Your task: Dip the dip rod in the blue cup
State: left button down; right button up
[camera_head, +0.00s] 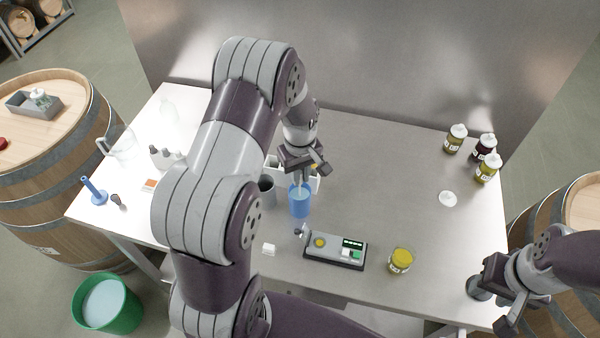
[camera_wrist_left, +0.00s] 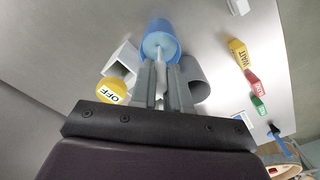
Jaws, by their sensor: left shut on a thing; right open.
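The blue cup (camera_head: 300,207) stands upright near the middle of the steel table; the left wrist view also shows it (camera_wrist_left: 176,31), with pale liquid inside. My left gripper (camera_head: 303,172) is just above the cup. It is shut on the dip rod (camera_wrist_left: 160,54), a thin pale rod that points down into the cup's mouth. The rod's lower end appears to be inside the cup; I cannot tell how deep it reaches or whether it touches the wall. My right gripper (camera_head: 490,300) is open and empty at the table's front right corner.
A grey cup (camera_head: 267,191) and a white holder (camera_head: 272,163) stand close beside the blue cup. A control box (camera_head: 335,250) and a yellow-filled jar (camera_head: 400,261) are in front. Bottles (camera_head: 455,139) stand at the back right. The table's right middle is mostly clear.

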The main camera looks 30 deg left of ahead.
pick_arm(q)
notch_tip(320, 180, up, 12)
jog(key=p, duration=1)
jog(key=shift+r, duration=0.15)
